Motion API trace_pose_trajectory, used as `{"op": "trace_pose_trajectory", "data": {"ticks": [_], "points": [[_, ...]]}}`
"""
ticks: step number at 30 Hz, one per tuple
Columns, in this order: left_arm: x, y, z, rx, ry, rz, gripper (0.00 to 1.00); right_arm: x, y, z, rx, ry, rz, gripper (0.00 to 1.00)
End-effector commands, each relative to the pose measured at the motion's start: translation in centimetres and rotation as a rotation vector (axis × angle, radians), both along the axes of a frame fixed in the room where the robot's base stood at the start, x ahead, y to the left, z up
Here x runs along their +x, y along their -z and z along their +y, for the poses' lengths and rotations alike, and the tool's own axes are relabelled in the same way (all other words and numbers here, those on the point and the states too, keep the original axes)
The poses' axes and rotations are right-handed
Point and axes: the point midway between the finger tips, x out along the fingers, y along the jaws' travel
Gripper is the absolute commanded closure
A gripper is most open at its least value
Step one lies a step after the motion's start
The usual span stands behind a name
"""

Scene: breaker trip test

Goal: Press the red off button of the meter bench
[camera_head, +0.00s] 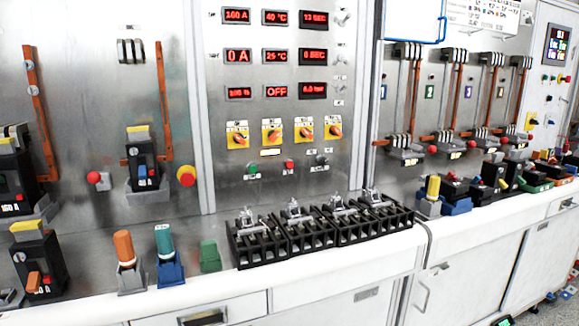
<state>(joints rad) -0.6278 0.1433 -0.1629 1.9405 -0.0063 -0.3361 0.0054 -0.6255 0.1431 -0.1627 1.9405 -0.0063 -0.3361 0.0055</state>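The meter bench's middle panel (228,110) stands upright at the centre of the head view. A small red button (289,164) sits low on it, between a green button (253,168) on its left and a dark control (321,160) on its right. Its label is too small to read. Yellow plates with orange rotary knobs (272,132) are just above it. A red-lit display (277,91) reads OFF. Neither of my grippers shows in the view, and nothing covers the red button.
Black terminal blocks (285,235) stand on the white ledge below the panel. Left are a red mushroom button (186,175), a smaller red button (94,177) and black breakers (143,167). Orange, teal and green pieces (124,247) stand on the ledge. Right is another breaker panel (470,75).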

Motion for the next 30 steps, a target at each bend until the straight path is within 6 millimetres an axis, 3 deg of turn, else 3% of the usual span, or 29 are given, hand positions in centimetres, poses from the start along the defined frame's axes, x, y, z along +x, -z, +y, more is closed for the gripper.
{"op": "trace_pose_trajectory", "data": {"ticks": [6,30], "points": [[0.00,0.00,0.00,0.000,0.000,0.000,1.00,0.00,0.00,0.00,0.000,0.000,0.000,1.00],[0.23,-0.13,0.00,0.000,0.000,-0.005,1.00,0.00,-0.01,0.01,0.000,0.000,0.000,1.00]]}}
